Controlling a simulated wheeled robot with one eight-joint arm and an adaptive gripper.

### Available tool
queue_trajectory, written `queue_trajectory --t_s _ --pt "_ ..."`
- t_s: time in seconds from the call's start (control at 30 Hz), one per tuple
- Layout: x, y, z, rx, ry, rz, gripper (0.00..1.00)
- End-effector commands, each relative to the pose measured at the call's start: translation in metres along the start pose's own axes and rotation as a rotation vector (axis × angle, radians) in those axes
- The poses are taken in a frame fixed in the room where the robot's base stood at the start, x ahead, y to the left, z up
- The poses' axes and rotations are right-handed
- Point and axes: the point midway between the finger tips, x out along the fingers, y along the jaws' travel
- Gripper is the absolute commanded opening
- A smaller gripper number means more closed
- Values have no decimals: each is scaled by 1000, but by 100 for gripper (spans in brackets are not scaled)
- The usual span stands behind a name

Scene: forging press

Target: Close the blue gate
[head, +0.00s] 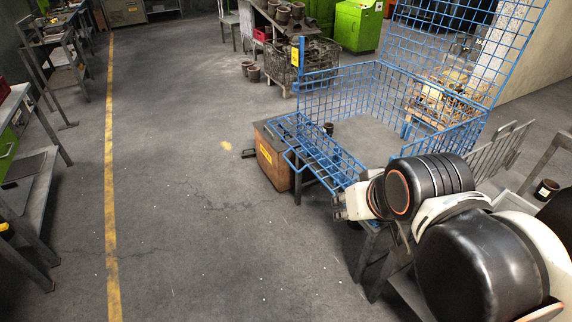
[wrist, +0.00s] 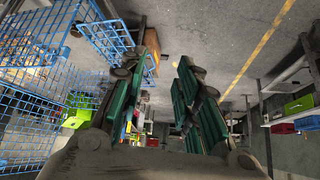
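The blue gate (head: 318,152) is a blue wire-mesh panel at the near left side of a blue mesh cage (head: 340,85). It stands out from the cage, open, beside a brown box. In the wrist view the gate (wrist: 108,40) shows at the upper left, partly behind one finger. My gripper (wrist: 160,75) is open, its two green-padded fingers wide apart with nothing between them. In the head view my gripper (head: 345,207) is mostly hidden by my arm, close to the gate's near lower end. I cannot tell whether it touches the gate.
The brown box (head: 272,160) stands under the gate's left side. Wire bins with pots (head: 300,62) and a green cabinet (head: 357,25) are at the back. A grey mesh panel (head: 500,150) stands right of my arm. The floor left of the cage is clear up to the yellow line (head: 110,170).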

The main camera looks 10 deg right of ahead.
Motion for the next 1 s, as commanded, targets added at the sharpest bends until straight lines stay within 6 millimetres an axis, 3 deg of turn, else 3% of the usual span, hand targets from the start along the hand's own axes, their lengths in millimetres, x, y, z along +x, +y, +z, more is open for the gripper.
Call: queue_trajectory --t_s 0.47,0.77,1.0 --pt "36 -2 -60 218 76 -8 30" --pt "101 -6 -132 517 179 -48 30" --pt "167 -8 -180 766 259 -107 30"
